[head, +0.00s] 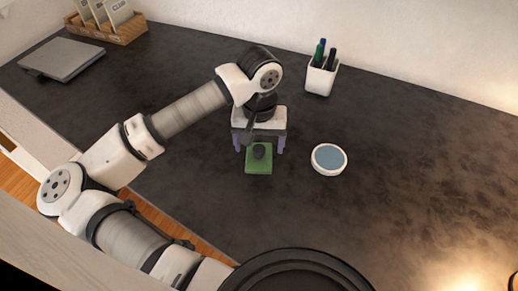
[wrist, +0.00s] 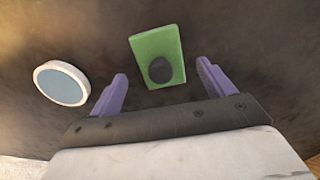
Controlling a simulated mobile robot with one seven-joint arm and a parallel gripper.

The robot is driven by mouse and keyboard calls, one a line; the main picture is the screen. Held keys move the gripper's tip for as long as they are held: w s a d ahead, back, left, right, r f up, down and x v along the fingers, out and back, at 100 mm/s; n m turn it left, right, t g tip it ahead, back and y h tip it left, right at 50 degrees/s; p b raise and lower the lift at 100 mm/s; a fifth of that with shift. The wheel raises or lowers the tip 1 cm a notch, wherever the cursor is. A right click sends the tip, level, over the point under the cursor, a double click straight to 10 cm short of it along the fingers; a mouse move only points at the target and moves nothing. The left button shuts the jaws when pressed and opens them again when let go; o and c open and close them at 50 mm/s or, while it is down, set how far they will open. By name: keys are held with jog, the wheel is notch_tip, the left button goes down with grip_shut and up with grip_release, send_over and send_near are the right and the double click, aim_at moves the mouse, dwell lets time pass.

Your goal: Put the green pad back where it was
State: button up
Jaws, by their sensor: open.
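The green pad (head: 258,166) lies flat on the dark countertop, with a dark round knob or small object (head: 259,151) on top of it. In the wrist view the green pad (wrist: 170,44) sits ahead of and between the two purple fingers, with the dark round object (wrist: 160,70) on its near part. My gripper (head: 260,147) is open above the pad's far side, its fingers apart on either side. In the wrist view my gripper (wrist: 163,82) holds nothing.
A round white dish with a blue-grey top (head: 328,159) is just right of the pad; it also shows in the wrist view (wrist: 62,83). A white cup with pens (head: 321,78) stands behind. A wooden card holder (head: 108,30) and grey flat device (head: 63,60) are far left. The right counter is clear.

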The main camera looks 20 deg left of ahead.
aim_at(259, 149)
notch_tip(259, 149, up, 9)
jog(key=shift+b, duration=0.45)
jog(key=shift+s, duration=0.1)
